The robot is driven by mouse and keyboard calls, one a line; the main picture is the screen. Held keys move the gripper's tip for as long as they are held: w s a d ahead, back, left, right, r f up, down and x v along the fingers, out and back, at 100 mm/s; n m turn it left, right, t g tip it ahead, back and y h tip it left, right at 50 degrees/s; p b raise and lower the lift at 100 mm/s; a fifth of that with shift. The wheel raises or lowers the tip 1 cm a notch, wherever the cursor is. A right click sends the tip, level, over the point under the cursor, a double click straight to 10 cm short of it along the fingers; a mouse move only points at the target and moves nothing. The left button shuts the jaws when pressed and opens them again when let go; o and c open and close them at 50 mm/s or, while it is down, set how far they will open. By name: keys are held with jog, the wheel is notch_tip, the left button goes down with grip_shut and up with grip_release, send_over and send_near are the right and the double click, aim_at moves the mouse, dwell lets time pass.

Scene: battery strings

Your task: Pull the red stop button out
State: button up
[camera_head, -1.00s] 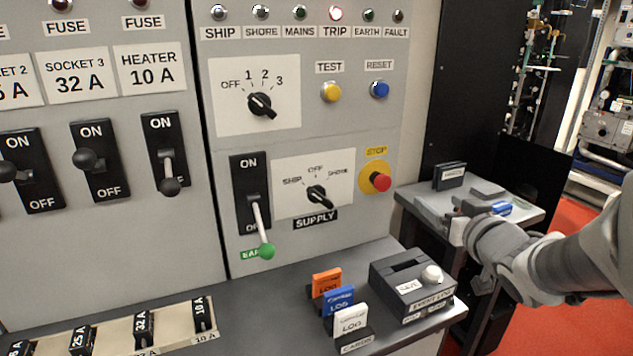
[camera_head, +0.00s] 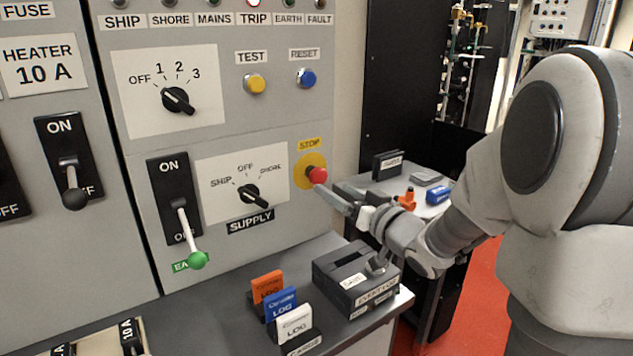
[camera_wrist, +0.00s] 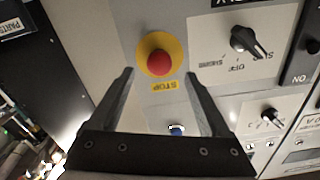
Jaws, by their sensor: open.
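The red stop button (camera_head: 317,175) sits on a round yellow plate (camera_head: 304,163) at the right side of the grey panel, under a yellow STOP label. In the wrist view the red button (camera_wrist: 158,63) stands just beyond and roughly between my two fingertips, and the picture is upside down. My gripper (camera_wrist: 160,73) is open, with its two dark fingers apart and nothing between them. In the head view my gripper (camera_head: 338,198) reaches toward the button from the lower right, with its fingers close to it. I cannot tell whether they touch it.
The supply knob (camera_head: 249,193) and a green-tipped lever (camera_head: 197,259) are left of the button. Below, the desk holds a grey event log box (camera_head: 342,262) and upright cards (camera_head: 281,305). A side table with a blue item (camera_head: 438,193) stands behind my arm.

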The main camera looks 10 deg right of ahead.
aim_at(320, 180)
jog(key=x, duration=0.8)
jog(key=shift+b, duration=0.4)
jog(key=shift+c, duration=0.3)
grip_shut()
